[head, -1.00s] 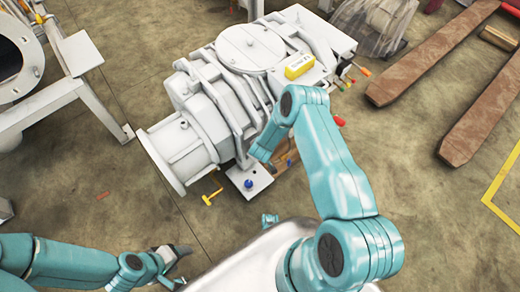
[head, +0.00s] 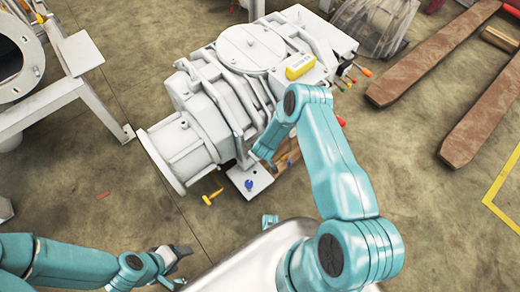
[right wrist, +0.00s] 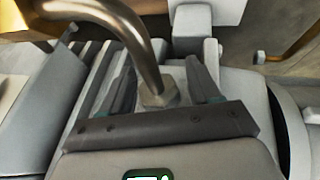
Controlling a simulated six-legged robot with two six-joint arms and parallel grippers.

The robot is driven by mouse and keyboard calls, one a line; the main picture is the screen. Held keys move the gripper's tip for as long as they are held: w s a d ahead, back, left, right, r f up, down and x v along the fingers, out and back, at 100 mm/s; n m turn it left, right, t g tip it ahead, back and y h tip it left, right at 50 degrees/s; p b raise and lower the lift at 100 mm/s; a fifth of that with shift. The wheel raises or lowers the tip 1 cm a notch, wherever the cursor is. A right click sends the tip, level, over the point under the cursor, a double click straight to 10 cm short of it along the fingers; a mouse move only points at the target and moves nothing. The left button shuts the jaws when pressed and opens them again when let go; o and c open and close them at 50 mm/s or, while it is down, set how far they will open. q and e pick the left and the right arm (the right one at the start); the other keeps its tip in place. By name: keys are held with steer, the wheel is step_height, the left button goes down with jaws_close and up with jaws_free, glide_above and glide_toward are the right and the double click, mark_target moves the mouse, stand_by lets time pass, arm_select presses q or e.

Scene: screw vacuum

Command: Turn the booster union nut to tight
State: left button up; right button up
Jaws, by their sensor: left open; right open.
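In the right wrist view, a grey hexagonal nut (right wrist: 158,97) sits at the lower end of a bent metal pipe (right wrist: 132,35); it looks like the booster union nut. My right gripper (right wrist: 160,68) is open, with one dark finger on each side of the nut and pipe. I see gaps on both sides; whether the fingers are level with the nut is unclear. In the head view my right arm hides the nut and its gripper. My left gripper (head: 181,252) is open and empty, low over the floor, away from the machine.
A grey frame (head: 75,95) stands left; wooden beams (head: 425,60) lie right.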

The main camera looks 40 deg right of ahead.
steer(key=p+v, duration=0.5)
steer(key=v, duration=1.1)
steer(key=shift+r, duration=0.15)
steer(key=s+a+r+n+y, duration=0.2)
steer(key=s+a+r+y, duration=0.15)
steer(key=a, duration=0.55)
steer(key=s+a+r+m+g+y, duration=0.25)
steer(key=s+a+m+g, duration=0.35)
steer(key=s, duration=0.6)
step_height(320, 180, up, 17)
steer(key=a+t+p, duration=0.1)
steer(key=p, duration=1.6)
steer(key=shift+f+n+t, duration=0.2)
steer(key=shift+n+t, duration=0.1)
